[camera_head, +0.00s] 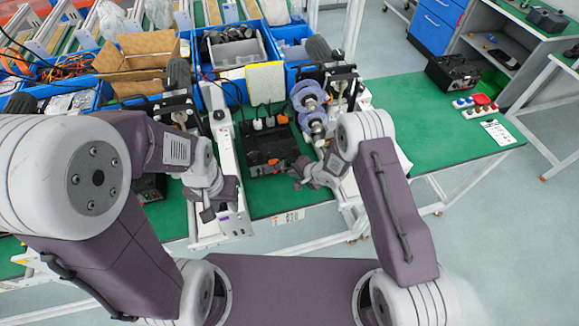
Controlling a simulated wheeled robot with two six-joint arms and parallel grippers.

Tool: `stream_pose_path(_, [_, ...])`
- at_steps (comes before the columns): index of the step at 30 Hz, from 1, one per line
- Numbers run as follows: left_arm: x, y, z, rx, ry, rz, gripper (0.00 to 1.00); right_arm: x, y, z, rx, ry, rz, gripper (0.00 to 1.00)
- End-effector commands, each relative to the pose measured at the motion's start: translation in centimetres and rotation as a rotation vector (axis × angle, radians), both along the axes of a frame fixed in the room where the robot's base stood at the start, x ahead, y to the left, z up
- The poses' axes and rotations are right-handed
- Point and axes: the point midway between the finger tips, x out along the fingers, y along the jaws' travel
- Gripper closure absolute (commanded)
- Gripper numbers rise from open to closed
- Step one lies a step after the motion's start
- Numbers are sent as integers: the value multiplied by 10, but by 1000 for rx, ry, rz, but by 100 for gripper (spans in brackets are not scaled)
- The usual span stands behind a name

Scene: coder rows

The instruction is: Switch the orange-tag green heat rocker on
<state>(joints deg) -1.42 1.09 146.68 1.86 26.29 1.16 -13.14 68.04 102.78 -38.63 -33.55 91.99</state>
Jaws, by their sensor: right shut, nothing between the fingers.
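A black coder unit (266,147) stands on the green table between two white-framed machines, with small orange-red marks on its front right. The green heat rocker and its orange tag are too small to make out. My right gripper (297,182) is shut and empty, just right of the unit's front edge, apart from it as far as I can see. My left gripper (207,213) hangs over the front end of the left white machine; its fingers are too small to tell open or shut. Another black unit (150,187) is mostly hidden behind my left arm.
A white machine rail (222,140) stands left of the unit, and a machine with purple rollers (309,105) stands right. Blue bins (287,45) line the back. Green table between is clear.

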Motion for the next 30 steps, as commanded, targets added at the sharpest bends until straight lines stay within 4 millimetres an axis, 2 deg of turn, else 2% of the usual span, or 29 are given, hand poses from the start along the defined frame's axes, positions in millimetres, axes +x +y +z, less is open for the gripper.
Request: stream_pose_path(30, [0, 0, 0, 0, 0, 0, 65, 9, 3, -1, 0, 0, 0, 100])
